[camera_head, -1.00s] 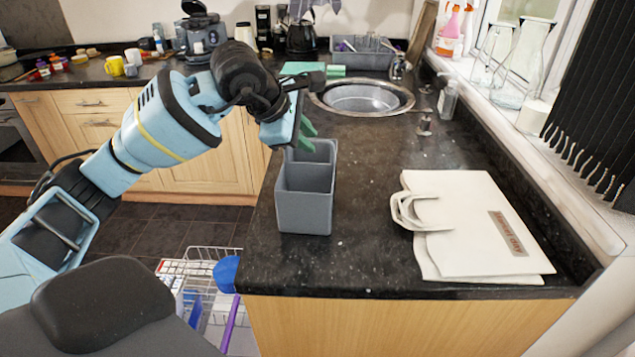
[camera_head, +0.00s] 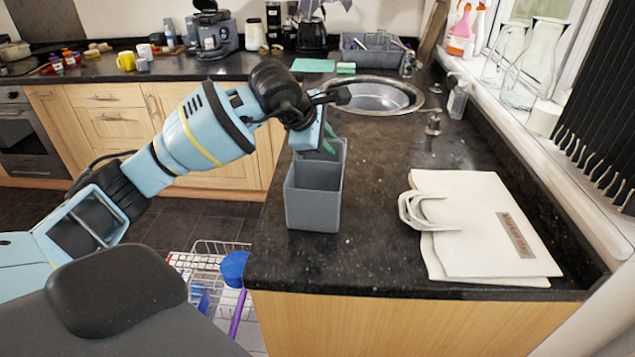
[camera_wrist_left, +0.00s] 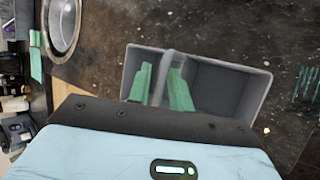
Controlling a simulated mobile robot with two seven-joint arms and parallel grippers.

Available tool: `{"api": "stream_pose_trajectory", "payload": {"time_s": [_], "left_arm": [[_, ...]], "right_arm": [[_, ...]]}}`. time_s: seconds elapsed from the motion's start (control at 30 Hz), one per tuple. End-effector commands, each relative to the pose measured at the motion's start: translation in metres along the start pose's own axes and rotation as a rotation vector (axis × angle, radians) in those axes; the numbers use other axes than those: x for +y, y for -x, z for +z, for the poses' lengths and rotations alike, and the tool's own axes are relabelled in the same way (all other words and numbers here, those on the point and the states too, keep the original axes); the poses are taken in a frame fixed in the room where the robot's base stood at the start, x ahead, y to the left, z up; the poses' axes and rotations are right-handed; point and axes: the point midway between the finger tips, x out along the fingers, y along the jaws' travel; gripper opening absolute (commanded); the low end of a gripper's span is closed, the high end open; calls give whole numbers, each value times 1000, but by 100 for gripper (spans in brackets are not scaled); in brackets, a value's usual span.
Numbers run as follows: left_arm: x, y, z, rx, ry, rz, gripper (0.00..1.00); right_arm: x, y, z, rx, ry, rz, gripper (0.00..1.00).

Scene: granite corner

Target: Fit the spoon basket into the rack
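The spoon basket (camera_head: 314,209) is a grey, open-topped box with two compartments, upright on the dark counter near its left edge. My left gripper (camera_head: 329,140) is at the basket's far end, its green fingers apart. In the left wrist view the fingers (camera_wrist_left: 162,88) reach down on either side of the divider of the basket (camera_wrist_left: 232,92); whether they touch it I cannot tell. A white wire rack (camera_head: 207,247) is low down beside the counter, partly hidden by my own body. My right gripper is not in view.
A folded cream bag (camera_head: 470,225) lies on the counter to the right. A round sink (camera_head: 375,97) and a grey dish drainer (camera_head: 368,55) are behind. A blue round item (camera_head: 233,268) and a purple rod (camera_head: 238,313) are at the rack. Bare counter lies between basket and bag.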

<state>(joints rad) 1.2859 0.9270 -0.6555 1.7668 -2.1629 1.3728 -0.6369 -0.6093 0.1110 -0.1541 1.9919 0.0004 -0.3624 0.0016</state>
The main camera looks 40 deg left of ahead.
Motion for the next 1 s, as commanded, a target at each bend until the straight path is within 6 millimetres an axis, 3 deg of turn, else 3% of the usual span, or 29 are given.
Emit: {"api": "stream_pose_trajectory", "payload": {"time_s": [0.13,0.4,0.57,1.0], "left_arm": [[0,-14,0,0,2,-1,21],[-1,-16,0,0,0,0,21],[0,-16,0,0,0,0,0],[0,-16,0,0,0,2,0]], "right_arm": [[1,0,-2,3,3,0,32],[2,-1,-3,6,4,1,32],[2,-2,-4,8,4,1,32],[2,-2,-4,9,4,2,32]]}}
